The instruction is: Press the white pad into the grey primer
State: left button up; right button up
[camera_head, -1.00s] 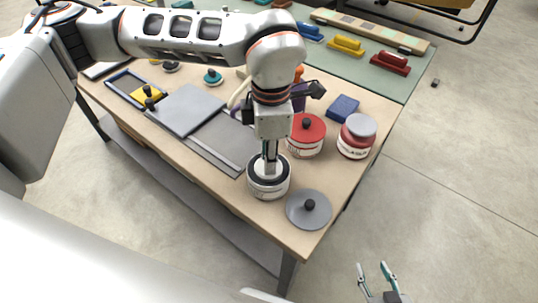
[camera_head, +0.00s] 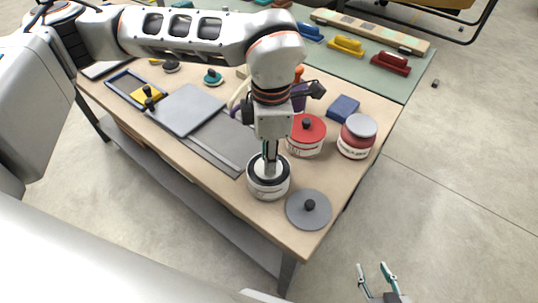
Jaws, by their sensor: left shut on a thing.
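A white tin (camera_head: 268,190) with a dark rim stands open near the table's front right corner. I take it to be the grey primer, though little of its inside shows. My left gripper (camera_head: 269,168) points straight down into the tin's mouth. It is shut on a small whitish thing (camera_head: 265,169), which looks like the white pad. Its lower part is hidden in the tin, so I cannot tell how deep it sits. My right gripper (camera_head: 371,266) is open and empty, off the table at the lower right.
A grey lid with a black knob (camera_head: 309,209) lies right of the tin. A red-lidded tin (camera_head: 305,136), a grey-lidded red tin (camera_head: 357,137) and a blue block (camera_head: 343,108) stand behind. Grey boards (camera_head: 187,110) lie to the left.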

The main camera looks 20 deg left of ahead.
pick_arm(q)
jog(key=shift+r+p, duration=1.6)
jog(key=shift+r, duration=1.9)
